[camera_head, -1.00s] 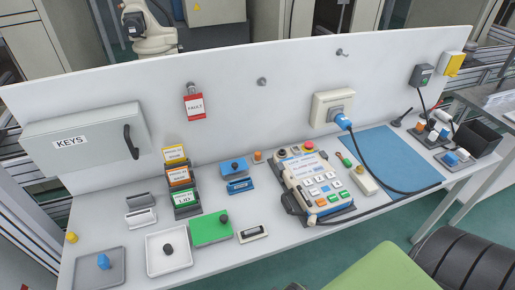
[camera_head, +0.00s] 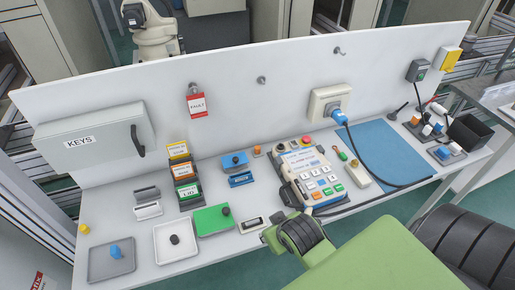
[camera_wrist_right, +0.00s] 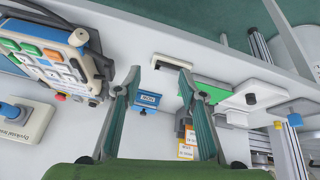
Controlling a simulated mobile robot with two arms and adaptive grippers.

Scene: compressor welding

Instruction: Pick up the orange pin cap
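A small orange cap (camera_head: 257,150) stands on the bench against the back panel, between the blue box (camera_head: 235,161) and the control pendant (camera_head: 312,175). A second orange-topped piece (camera_head: 415,119) stands in a holder at the far right; I cannot tell which is the pin cap. My right gripper (camera_head: 280,228) is at the bench's front edge, below the pendant, well short of the first orange cap. In the right wrist view its two fingers (camera_wrist_right: 157,78) are apart with nothing between them. My left gripper is not in view.
The pendant's dark cable crosses the blue mat (camera_head: 385,150). A green plate (camera_head: 213,220), a white tray (camera_head: 176,243) and a grey tray (camera_head: 110,262) lie at the left. A label stand (camera_head: 184,172) is beside the blue box. A black bin (camera_head: 475,133) stands at right.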

